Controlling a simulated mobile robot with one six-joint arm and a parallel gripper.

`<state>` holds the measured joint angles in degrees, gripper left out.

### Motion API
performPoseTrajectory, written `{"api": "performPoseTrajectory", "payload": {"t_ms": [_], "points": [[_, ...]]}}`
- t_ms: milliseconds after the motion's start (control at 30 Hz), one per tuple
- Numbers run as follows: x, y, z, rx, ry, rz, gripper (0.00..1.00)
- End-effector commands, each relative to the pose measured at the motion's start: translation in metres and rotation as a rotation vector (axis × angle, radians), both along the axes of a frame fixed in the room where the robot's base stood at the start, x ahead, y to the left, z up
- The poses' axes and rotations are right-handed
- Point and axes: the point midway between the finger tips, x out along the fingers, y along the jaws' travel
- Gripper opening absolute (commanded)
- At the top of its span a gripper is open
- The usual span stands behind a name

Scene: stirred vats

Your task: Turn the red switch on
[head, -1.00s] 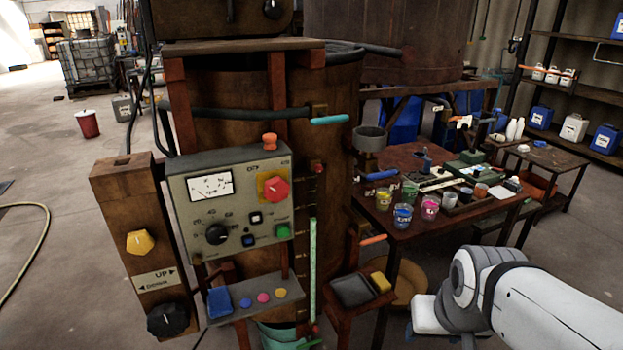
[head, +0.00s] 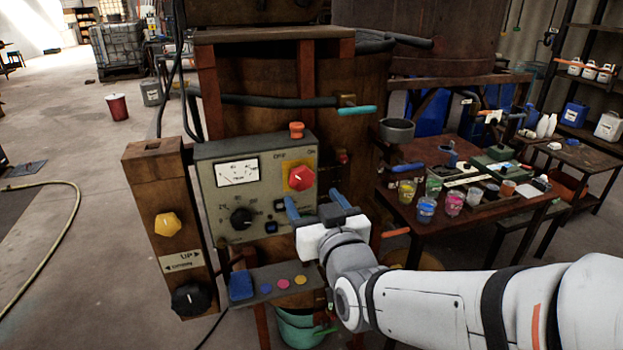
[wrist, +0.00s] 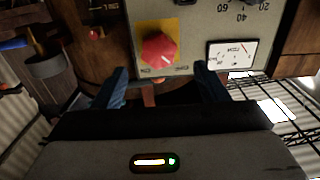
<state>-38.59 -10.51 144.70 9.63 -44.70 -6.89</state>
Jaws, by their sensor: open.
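The red switch (head: 300,178) is a faceted red knob on a yellow square plate, at the upper right of a grey control panel (head: 222,182). In the wrist view the red switch (wrist: 159,50) sits upside down, beyond and between my two fingers. My gripper (head: 313,203) is open and empty, with blue fingers, in front of the panel's lower right, just below the red switch in the head view. It also shows in the wrist view (wrist: 160,85). The fingers look apart from the switch. The lower right of the panel is partly hidden by my gripper.
A black knob (head: 241,218) and a meter (head: 237,173) share the panel. A wooden post (head: 160,200) with a yellow knob (head: 167,225) is to the left. A cluttered table (head: 410,215) is to the right.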

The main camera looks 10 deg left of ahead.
Motion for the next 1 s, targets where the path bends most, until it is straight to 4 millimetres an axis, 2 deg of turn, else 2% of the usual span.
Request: {"api": "performPoseTrajectory", "payload": {"t_ms": [300,500,867,1000], "points": [[0.039,0.022,0.000,-0.002,0.003,-0.003,0.67],[0.055,0.032,0.001,-0.001,0.002,-0.002,0.67],[0.060,0.035,0.000,-0.001,0.001,-0.003,0.67],[0.060,0.035,0.000,-0.001,0.002,-0.003,0.57]]}}
